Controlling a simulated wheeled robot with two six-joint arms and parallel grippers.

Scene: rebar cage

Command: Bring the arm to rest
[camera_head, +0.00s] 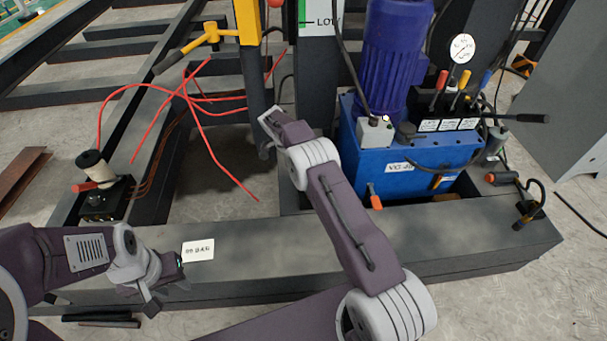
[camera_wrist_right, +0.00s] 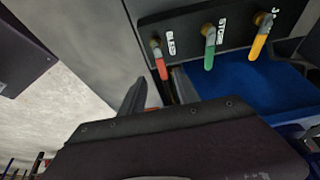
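My left gripper (camera_head: 166,296) is at the lower left in the head view, over the front dark beam (camera_head: 330,243). Its fingertips look apart, with nothing visible between them. My right arm reaches up from the bottom centre, and its wrist end stands left of the blue hydraulic unit (camera_head: 421,160). The right fingertips are not clear in the head view. The right wrist view shows a dark finger-like part (camera_wrist_right: 134,100) beside a red lever (camera_wrist_right: 161,66); whether that gripper is open or shut, and whether it touches the lever, cannot be told.
A green lever (camera_wrist_right: 209,50) and a yellow lever (camera_wrist_right: 260,42) also show in the right wrist view. In the head view a pressure gauge (camera_head: 462,48) stands above levers. A yellow-handled tool (camera_head: 205,40), red hoses (camera_head: 190,98) and a small black box (camera_head: 104,203) are at left.

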